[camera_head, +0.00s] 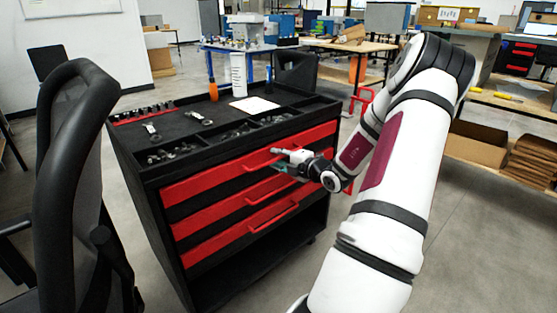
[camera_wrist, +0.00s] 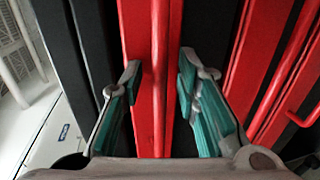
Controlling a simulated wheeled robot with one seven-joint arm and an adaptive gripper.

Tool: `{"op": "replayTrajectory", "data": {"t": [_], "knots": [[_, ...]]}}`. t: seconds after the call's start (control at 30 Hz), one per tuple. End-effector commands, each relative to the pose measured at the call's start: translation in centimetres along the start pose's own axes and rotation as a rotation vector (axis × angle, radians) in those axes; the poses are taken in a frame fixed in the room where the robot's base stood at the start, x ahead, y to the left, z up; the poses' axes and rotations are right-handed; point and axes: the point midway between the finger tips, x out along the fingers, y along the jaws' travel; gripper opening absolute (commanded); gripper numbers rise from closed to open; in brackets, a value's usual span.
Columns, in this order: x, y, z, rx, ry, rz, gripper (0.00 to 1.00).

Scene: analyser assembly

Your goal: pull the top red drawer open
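The top red drawer (camera_head: 215,176) is in the black tool cart and looks shut, its front level with the drawers below. Its red bar handle (camera_head: 262,163) runs along the front; in the wrist view the handle (camera_wrist: 159,60) runs up the middle. My gripper (camera_head: 282,160) is at the handle, in front of the drawer. In the wrist view my gripper (camera_wrist: 158,80) is open, with one teal-padded finger on each side of the handle and a gap on both sides. The head view partly hides the handle behind the gripper.
Two more red drawers, the middle one (camera_head: 207,207) and the lower one (camera_head: 212,240), sit below with their own handles. The cart top (camera_head: 185,128) holds tools. A black chair (camera_head: 70,190) stands close on the left. Cardboard boxes (camera_head: 478,145) lie at the right. Floor is clear before the cart.

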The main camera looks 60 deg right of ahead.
Motion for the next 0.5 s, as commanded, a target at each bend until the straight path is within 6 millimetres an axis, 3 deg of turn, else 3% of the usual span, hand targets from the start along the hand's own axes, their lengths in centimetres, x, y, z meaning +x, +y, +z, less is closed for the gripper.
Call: {"op": "replayTrajectory", "data": {"t": [0.07,0.2,0.5], "knots": [[-0.02,0.0,0.0,0.0,0.0,0.0,0.29],[-0.03,0.0,0.01,0.0,0.0,0.0,0.0],[-0.14,-0.01,0.02,0.0,0.0,0.0,0.0]]}}
